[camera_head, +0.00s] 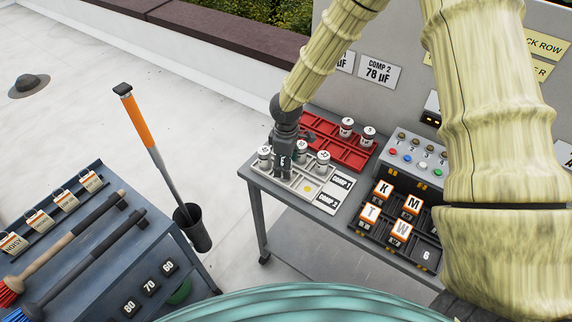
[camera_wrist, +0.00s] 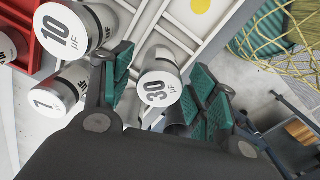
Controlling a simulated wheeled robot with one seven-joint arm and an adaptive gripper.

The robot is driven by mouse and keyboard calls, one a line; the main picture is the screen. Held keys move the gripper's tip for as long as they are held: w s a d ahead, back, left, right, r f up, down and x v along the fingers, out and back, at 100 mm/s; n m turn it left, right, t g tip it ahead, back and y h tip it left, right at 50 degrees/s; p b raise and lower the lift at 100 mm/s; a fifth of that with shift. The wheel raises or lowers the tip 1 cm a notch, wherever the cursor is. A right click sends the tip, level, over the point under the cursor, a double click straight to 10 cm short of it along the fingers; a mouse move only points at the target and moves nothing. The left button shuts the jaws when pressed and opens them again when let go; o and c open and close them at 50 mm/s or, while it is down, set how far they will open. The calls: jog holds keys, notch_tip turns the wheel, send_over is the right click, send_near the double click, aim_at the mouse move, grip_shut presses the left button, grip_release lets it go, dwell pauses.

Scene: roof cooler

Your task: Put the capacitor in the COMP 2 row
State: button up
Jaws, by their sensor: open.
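A white-topped capacitor marked 30 µF (camera_wrist: 160,88) stands between the fingers of my gripper (camera_wrist: 165,95) in the wrist view. The fingers are apart, one on each side of it. In the head view my gripper (camera_head: 284,168) is down over the left part of the pale grey tray (camera_head: 292,190). Its fingertips are hard to make out there. The COMP 2 label (camera_head: 328,201) is at the tray's near right corner, with the COMP 1 label (camera_head: 342,182) behind it. A wall sign (camera_head: 378,70) reads COMP 2, 78 µF.
Capacitors marked 10 µF (camera_wrist: 65,28) and 1 µF (camera_wrist: 58,95) stand close left of my gripper. Another capacitor (camera_head: 323,161) stands at the tray's right. A red tray (camera_head: 320,126) behind holds two capacitors. A button box (camera_head: 413,158) and lettered blocks (camera_head: 383,189) are to the right.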

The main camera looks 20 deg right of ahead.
notch_tip(320, 180, up, 12)
jog(key=b, duration=0.2)
jog(key=shift+f+b, duration=0.25)
jog(key=shift+b, duration=0.15)
